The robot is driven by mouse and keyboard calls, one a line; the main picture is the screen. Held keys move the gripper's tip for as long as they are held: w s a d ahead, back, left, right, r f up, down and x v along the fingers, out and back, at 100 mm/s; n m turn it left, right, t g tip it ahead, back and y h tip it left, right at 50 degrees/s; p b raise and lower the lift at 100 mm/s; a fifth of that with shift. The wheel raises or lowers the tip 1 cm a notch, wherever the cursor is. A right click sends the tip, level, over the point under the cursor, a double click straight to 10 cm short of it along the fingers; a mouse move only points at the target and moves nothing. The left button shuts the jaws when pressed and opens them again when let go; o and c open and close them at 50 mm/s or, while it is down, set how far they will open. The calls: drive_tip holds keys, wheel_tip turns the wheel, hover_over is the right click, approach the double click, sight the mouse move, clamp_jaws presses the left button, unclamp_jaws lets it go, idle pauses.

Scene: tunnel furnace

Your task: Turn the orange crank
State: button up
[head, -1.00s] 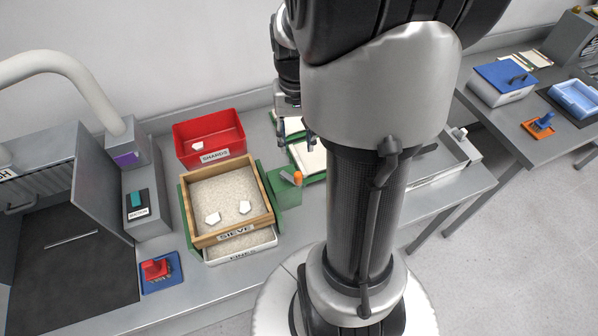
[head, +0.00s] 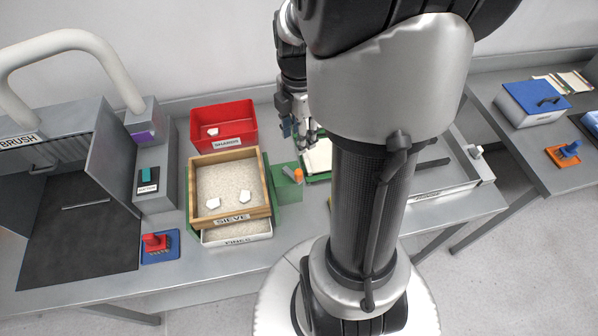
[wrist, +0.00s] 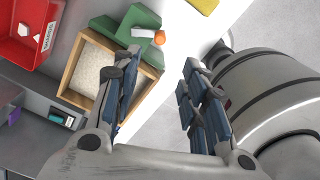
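The orange crank knob (head: 298,174) sits on a grey arm at the green housing (head: 285,190), on the right side of the wooden sieve (head: 263,209). In the wrist view the orange knob (wrist: 159,37) shows beyond the fingertips, near the green housing (wrist: 130,24). My gripper (head: 302,132) hangs behind the crank in the head view, apart from it and partly hidden by my arm. In the wrist view my gripper (wrist: 163,62) has its two blue-padded fingers spread wide with nothing between them. The sieve holds sand and two white shards.
A red shards bin (head: 224,127) stands behind the sieve, and a white fines tray (head: 238,235) lies under it. A red-handled brush (head: 156,243) is at the front left. A green-edged board with papers (head: 318,160) lies behind the crank. Floor is clear at right.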

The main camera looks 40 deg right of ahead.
sight(298, 171)
wheel_tip(298, 171, down, 17)
drive_tip(key=b, duration=0.3)
drive_tip(key=shift+c, duration=0.5)
clamp_jaws()
